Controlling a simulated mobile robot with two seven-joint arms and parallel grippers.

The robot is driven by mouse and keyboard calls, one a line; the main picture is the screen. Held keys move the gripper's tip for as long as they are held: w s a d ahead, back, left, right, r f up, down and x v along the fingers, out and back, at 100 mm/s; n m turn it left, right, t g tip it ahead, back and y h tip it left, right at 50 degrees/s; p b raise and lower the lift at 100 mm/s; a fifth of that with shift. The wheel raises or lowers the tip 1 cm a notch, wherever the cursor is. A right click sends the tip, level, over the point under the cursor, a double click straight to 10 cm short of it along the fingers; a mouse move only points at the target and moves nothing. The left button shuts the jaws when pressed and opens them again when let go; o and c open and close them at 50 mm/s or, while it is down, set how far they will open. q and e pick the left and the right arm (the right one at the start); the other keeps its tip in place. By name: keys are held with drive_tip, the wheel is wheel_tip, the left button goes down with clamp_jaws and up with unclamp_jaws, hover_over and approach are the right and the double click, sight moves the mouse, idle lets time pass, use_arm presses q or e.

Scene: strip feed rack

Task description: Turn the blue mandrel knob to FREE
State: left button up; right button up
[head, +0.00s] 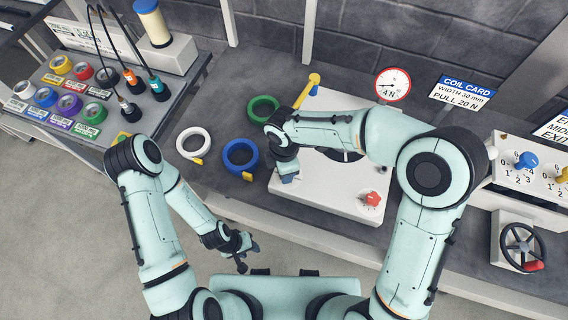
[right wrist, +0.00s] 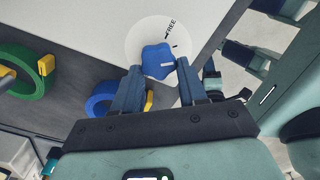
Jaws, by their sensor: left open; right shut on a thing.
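The blue mandrel knob (right wrist: 157,61) sits on a round white dial (right wrist: 137,40) in the right wrist view. The word FREE is printed at the dial's upper right. A short white mark on the knob points to the right, not at FREE. My right gripper (right wrist: 160,74) has its fingers on both sides of the knob and is shut on it. In the head view, my right gripper (head: 287,177) is at the left edge of the white machine top, and the knob is mostly hidden there. My left gripper (head: 240,254) is open and empty, low in front of the bench.
Blue (head: 240,155), white (head: 193,143) and green (head: 263,108) rings lie left of the white machine (head: 330,198). A red knob (head: 373,199) is at its front right. A yellow lever (head: 308,88) and a gauge (head: 393,84) stand behind. A handwheel (head: 523,247) is far right.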

use_arm(q)
drive_tip(key=shift+w+r+p, duration=0.95)
drive_tip(key=shift+w+r, duration=0.55)
drive_tip(key=shift+w, duration=0.1)
use_arm(e)
drive_tip(key=shift+s+d+r+n, duration=0.1)
drive_tip(key=shift+n, duration=2.3)
drive_tip(key=o, duration=1)
drive_tip(key=shift+o, duration=0.2)
use_arm(q)
drive_tip(key=shift+w+r+t, duration=0.3)
drive_tip(key=shift+w, duration=0.05)
use_arm(e)
wheel_tip(320, 180, up, 13)
drive_tip(key=shift+r, duration=0.15)
